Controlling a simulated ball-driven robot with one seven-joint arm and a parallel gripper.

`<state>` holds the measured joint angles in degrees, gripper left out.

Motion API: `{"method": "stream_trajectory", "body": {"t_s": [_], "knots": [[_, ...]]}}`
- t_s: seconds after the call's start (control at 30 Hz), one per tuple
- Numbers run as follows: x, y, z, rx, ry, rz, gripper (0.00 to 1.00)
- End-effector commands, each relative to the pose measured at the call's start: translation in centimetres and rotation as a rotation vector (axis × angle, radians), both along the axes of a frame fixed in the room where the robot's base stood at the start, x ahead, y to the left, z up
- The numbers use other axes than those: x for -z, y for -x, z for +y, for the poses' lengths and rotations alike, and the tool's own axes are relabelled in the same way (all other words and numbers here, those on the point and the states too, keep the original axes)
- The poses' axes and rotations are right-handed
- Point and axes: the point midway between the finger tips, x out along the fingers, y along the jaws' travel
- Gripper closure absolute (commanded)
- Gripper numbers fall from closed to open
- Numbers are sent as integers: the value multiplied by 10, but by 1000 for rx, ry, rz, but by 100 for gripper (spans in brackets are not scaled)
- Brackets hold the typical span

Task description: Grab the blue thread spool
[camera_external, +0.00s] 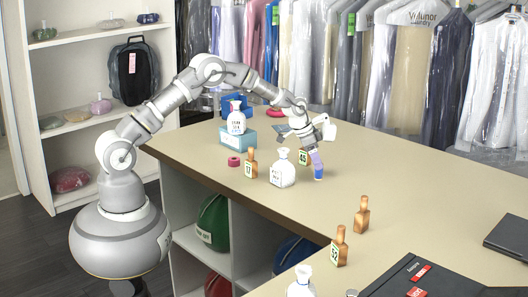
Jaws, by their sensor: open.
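The blue thread spool (319,173) appears as a small blue cylinder standing on the beige counter, right of a white bottle. My gripper (316,160) reaches down directly over it, with its fingertips at the top of the spool. The jaws are open. The fingers look lilac and are small in this view, so I cannot tell whether they surround the spool or only hover just above it.
The counter (390,180) is clear to the right.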

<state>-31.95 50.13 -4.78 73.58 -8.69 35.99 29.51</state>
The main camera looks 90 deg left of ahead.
Motion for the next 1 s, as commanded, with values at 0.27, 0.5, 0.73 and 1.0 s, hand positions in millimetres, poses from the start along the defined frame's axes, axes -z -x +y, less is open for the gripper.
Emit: {"method": "stream_trajectory", "body": {"t_s": [0.27,0.5,0.73,1.0], "knots": [[39,-20,4,0,0,1,36],[41,-22,4,0,-1,0,36],[41,-22,4,0,-1,0,79],[41,-22,4,0,-1,-1,91]]}}
